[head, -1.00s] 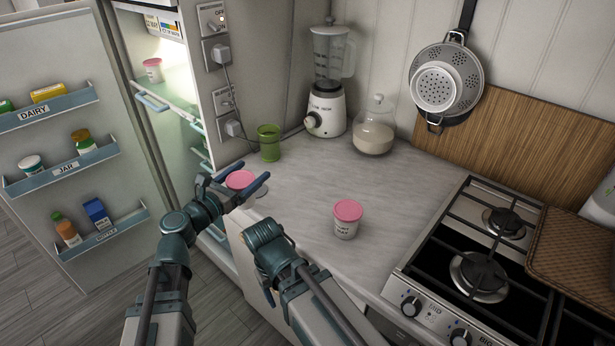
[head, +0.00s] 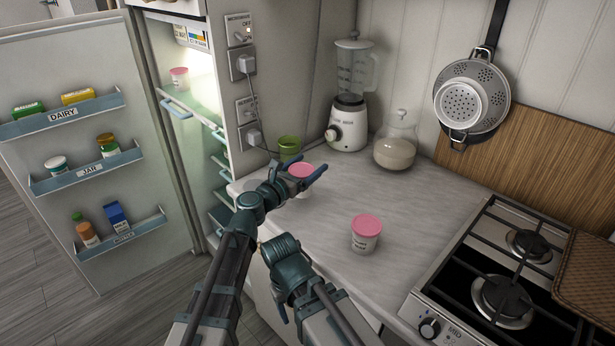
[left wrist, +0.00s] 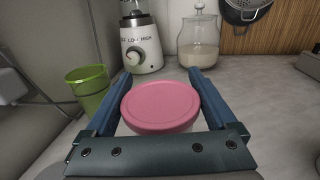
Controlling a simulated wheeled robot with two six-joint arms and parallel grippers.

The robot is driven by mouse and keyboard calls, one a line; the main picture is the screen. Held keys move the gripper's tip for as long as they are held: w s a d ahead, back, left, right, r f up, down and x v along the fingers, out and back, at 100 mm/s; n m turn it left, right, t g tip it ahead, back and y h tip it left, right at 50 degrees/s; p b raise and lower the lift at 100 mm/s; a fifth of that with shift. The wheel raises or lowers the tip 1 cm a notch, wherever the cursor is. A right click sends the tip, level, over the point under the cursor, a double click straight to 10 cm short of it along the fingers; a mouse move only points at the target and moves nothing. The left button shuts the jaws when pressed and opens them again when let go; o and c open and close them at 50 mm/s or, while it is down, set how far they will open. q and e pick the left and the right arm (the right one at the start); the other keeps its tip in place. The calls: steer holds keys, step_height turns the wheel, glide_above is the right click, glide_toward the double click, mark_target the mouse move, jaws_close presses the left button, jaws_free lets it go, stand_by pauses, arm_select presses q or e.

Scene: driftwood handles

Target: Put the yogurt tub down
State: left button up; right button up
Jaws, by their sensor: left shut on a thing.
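A yogurt tub with a pink lid (head: 302,169) is between the fingers of my left gripper (head: 300,174). In the left wrist view its pink lid (left wrist: 161,106) fills the space between the two blue fingers, which are shut on its sides. The tub is upright at the far left part of the counter (head: 330,205). The gripper hides its lower part, so I cannot tell whether its base touches the counter. A second pink-lidded tub (head: 365,236) stands apart on the counter. My right gripper (head: 281,306) is low by the counter's front edge, mostly hidden by its own arm.
A green cup (head: 289,148) stands just behind the held tub. A blender (head: 348,125) and a glass jar (head: 395,150) are at the back. The stove (head: 490,270) is at right, the open fridge (head: 185,120) at left. The counter's middle is clear.

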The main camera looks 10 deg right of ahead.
arm_select(q)
steer(key=shift+f+b, duration=1.4)
steer(key=shift+f, duration=0.35)
steer(key=shift+f, duration=0.25)
steer(key=o, duration=1.2)
steer(key=shift+r, duration=0.1)
steer(key=shift+c, duration=0.2)
steer(key=shift+r, duration=0.1)
steer(key=shift+s+a, duration=0.2)
steer(key=shift+a, duration=0.05)
steer(key=v, duration=1.1)
steer(key=shift+s+a, duration=0.15)
